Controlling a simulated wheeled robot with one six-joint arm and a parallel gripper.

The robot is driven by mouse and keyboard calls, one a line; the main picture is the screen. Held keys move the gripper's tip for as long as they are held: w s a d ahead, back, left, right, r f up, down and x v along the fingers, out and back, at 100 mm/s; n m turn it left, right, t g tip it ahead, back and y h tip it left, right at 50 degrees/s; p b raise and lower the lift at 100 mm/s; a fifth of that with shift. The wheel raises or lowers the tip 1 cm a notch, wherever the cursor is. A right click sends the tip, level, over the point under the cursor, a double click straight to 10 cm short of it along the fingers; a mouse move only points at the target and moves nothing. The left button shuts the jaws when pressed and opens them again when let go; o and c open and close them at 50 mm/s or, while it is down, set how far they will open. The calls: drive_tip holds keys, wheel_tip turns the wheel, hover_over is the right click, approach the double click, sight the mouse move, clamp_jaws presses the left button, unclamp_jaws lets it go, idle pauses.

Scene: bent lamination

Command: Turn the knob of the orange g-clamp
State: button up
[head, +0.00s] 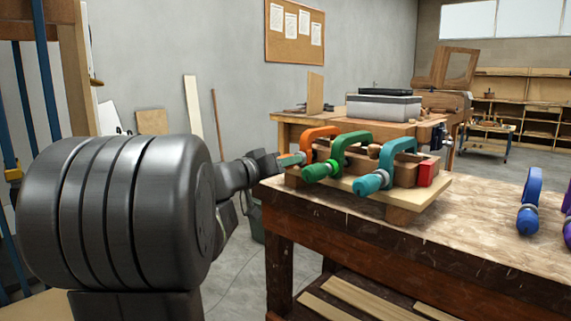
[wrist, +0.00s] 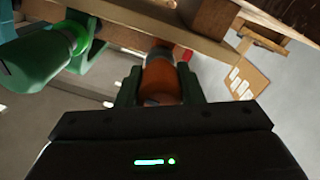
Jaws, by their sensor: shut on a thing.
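The orange g-clamp (head: 322,132) is the leftmost of three clamps on the wooden lamination at the bench's left end. Its orange knob (wrist: 160,80) sits between the two fingers of my gripper (wrist: 160,92) in the wrist view. The fingers are shut on the knob, one on each side. In the head view my gripper (head: 280,161) reaches the clamp from the left, and the knob is mostly hidden by it.
The green clamp (head: 341,152) is close beside the orange one; its knob (wrist: 38,62) is left of my gripper in the wrist view. A teal clamp (head: 390,160) and a red block (head: 426,173) are farther right. Blue and purple clamps stand at the bench's (head: 470,215) right.

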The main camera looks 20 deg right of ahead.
drive_tip(key=m, duration=0.5)
drive_tip(key=shift+m, duration=0.3)
drive_tip(key=m, duration=0.5)
drive_tip(key=shift+m, duration=0.3)
drive_tip(key=o, duration=1)
drive_tip(key=shift+a, duration=0.15)
drive_tip(key=p+v, duration=0.1)
drive_tip(key=v, duration=1.2)
drive_tip(key=shift+a+p, duration=0.25)
drive_tip(key=shift+p, duration=0.1)
